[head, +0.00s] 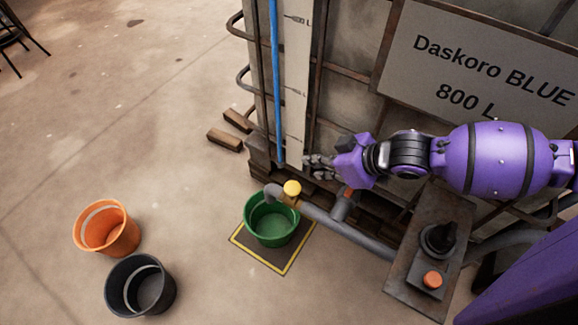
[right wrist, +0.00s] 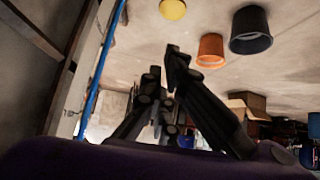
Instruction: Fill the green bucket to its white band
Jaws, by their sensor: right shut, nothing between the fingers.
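The green bucket (head: 250,232) stands upright on a dark mat with a yellow border (head: 285,262), below the mouth of a grey pipe spout (head: 273,191). Its inside looks green; I see no liquid and cannot make out its white band. A yellow ball knob (head: 292,188) sits on the spout, and it also shows in the right wrist view (right wrist: 172,8). My right gripper (head: 312,162) is shut and empty, above and right of the knob, in front of the vat's base. It also shows in the right wrist view (right wrist: 163,72). My left gripper is out of view.
An orange bucket (head: 122,237) and a black bucket (head: 115,292) stand on the floor at left. A blue sight tube (head: 277,90) runs up the vat beside a scale. A sign (head: 470,60) reads "Daskoro BLUE 800 L". A control plate with an orange button (head: 432,280) stands at right.

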